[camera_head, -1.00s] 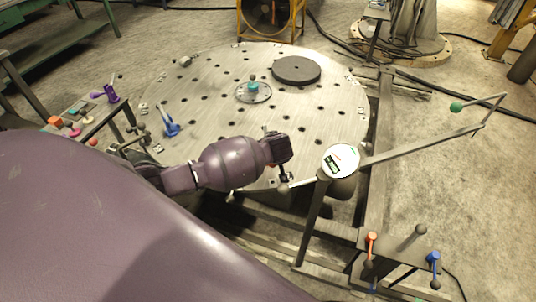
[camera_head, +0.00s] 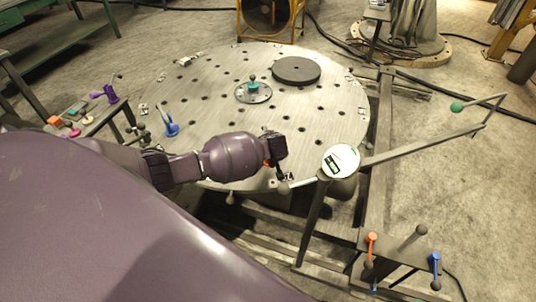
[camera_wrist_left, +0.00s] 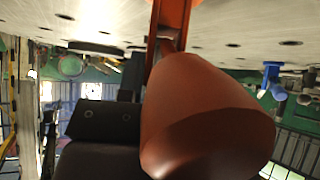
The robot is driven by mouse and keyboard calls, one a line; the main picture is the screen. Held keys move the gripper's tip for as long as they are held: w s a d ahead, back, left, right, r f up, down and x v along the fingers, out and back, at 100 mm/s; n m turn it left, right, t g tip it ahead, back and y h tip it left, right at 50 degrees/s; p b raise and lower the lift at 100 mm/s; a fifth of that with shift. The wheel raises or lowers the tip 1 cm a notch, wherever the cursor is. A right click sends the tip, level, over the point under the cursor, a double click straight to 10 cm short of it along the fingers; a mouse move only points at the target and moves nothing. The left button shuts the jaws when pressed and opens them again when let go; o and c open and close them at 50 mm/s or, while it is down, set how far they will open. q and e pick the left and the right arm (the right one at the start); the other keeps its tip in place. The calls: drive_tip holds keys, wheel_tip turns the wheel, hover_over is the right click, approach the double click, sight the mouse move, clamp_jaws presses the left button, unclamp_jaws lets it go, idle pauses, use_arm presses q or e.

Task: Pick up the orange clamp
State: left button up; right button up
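My left gripper (camera_head: 277,146) is at the end of the purple arm, over the front edge of the round perforated table (camera_head: 215,95). A small bit of the orange clamp (camera_head: 267,163) shows just beneath it. In the left wrist view the orange clamp (camera_wrist_left: 205,120) fills the middle, very close to the camera, with a narrower orange bar running up toward the table surface. A dark gripper part (camera_wrist_left: 100,125) is beside it on the left. The clamp hides the fingertips, so their closure is unclear. My right gripper is not in view.
A grey disc (camera_head: 296,70), a hub with a teal part (camera_head: 253,87) and a blue clamp (camera_head: 170,129) are on the table. A jointed boom with a white round cap (camera_head: 341,161) stands close right of the gripper. Another orange clamp (camera_head: 371,244) is on a stand at lower right.

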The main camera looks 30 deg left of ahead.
use_arm(q)
drive_tip(key=shift+r, duration=0.1)
drive_tip(key=c, duration=0.4)
wheel_tip(320, 180, up, 20)
drive_tip(key=shift+p, duration=0.55)
